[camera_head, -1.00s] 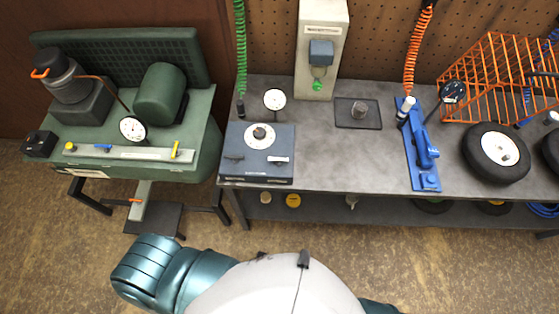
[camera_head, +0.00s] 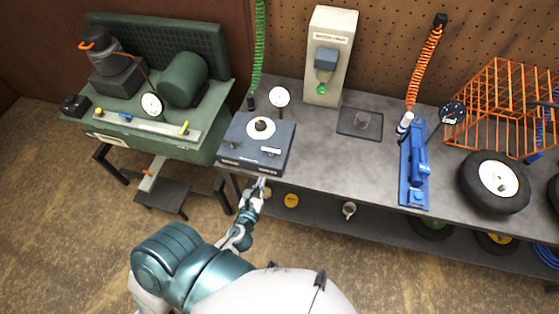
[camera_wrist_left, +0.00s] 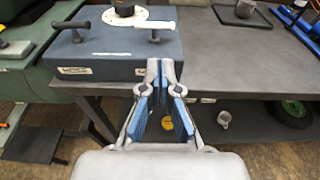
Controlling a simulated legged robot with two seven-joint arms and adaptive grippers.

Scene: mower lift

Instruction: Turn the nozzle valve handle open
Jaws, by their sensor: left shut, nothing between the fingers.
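A blue-grey box (camera_head: 284,152) stands at the left end of the workbench, with a white dial and dark knob (camera_head: 261,126) on top. In the left wrist view, two lever handles show on the box, a dark left lever (camera_wrist_left: 72,26) and a right lever (camera_wrist_left: 154,26). I cannot tell which lever is the nozzle valve handle. My left gripper (camera_head: 262,182) is just in front of and below the box's front edge, apart from the levers. In the left wrist view its fingers (camera_wrist_left: 160,64) are together and empty. My right gripper is out of view.
A green machine (camera_head: 205,122) with small yellow and blue handles stands left of the workbench (camera_head: 315,150). A gauge (camera_head: 279,97) stands behind the box. A black tray (camera_head: 350,127), a blue tool (camera_head: 414,175) and a tyre (camera_head: 473,188) sit to the right. Bench space between is clear.

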